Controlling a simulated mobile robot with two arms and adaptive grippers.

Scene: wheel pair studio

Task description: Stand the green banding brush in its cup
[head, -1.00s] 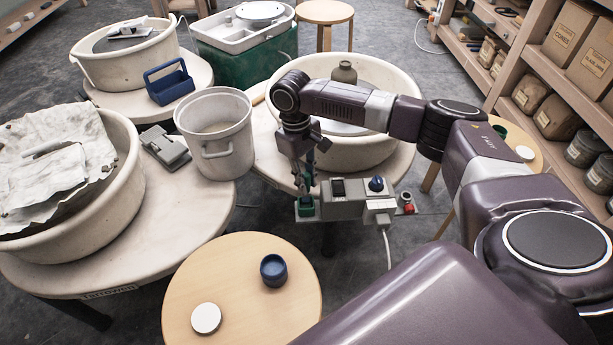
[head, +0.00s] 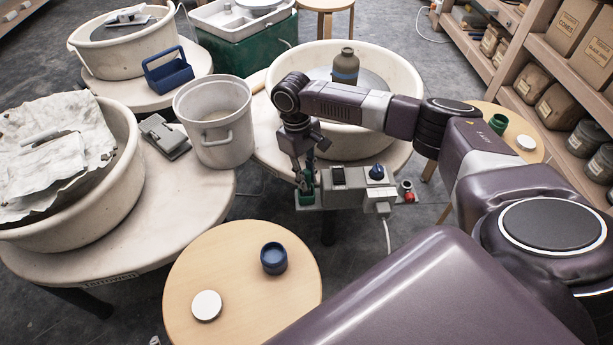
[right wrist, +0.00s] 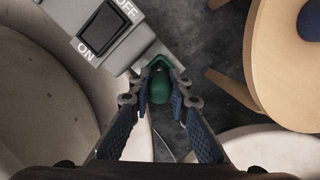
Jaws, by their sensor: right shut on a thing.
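My right gripper (head: 304,184) points down beside the grey switch box on the front of the middle wheel. It is shut on the green banding brush (right wrist: 160,88), whose rounded green end shows between the fingers in the right wrist view. Directly below is a green angular cup (head: 305,201), fixed beside the switch box; its rim also shows in the right wrist view (right wrist: 151,64). The brush lines up over this cup, but the fingers hide how deep it sits. My left gripper is out of view.
The switch box (head: 348,186) adjoins the cup, with a red button to its right. A round stool (head: 235,295) in front holds a blue cup (head: 273,258) and a white disc (head: 206,305). Another green cup (head: 498,122) stands on the right stool. A bucket (head: 213,125) is left.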

